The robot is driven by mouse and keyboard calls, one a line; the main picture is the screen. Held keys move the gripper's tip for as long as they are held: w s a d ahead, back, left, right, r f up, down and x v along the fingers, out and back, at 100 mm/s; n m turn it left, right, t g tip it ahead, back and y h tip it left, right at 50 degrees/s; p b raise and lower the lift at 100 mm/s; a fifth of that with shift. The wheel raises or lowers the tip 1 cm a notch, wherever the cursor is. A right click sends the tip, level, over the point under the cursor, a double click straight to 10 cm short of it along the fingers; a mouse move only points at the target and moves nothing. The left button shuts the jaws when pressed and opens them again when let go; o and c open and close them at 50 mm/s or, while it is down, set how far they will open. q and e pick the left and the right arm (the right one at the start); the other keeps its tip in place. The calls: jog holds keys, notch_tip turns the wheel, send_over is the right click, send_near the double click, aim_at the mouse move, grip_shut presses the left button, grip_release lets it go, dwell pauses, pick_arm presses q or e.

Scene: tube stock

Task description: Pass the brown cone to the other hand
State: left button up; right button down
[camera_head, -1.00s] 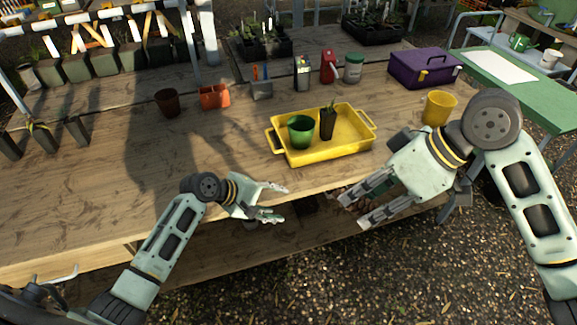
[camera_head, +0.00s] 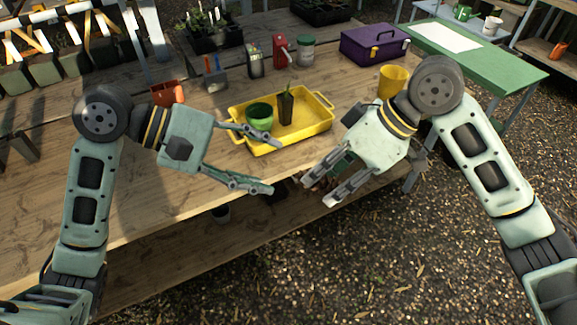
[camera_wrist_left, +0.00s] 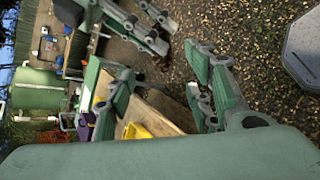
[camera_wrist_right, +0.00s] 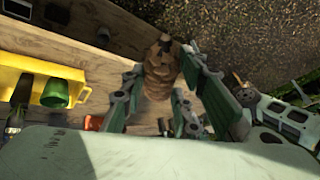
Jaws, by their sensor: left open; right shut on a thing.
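The brown cone (camera_wrist_right: 160,72), wrinkled and dark-tipped, sits between the fingers of my right gripper (camera_wrist_right: 165,68) in the right wrist view. My right gripper (camera_head: 316,192) is shut on it beyond the table's front edge. In the head view the cone is mostly hidden by that hand. My left gripper (camera_head: 272,166) is open and empty, its fingers pointing right towards the right gripper, with a small gap between the two hands.
A yellow tray (camera_head: 318,128) with a green pot (camera_head: 260,116) and a dark plant pot (camera_head: 285,108) stands behind the grippers on the wooden table (camera_head: 150,195). A yellow pot (camera_head: 391,80) and a purple toolbox (camera_head: 374,45) are farther back. Gravel lies in front.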

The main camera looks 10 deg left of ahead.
pick_arm(q)
jog(key=x, duration=1)
jog(key=shift+c, duration=0.3)
jog(key=c, duration=0.9)
jog(key=shift+w, duration=0.1)
jog(key=shift+c, duration=0.9)
pick_arm(e)
jog(key=c, duration=1.3)
grip_release()
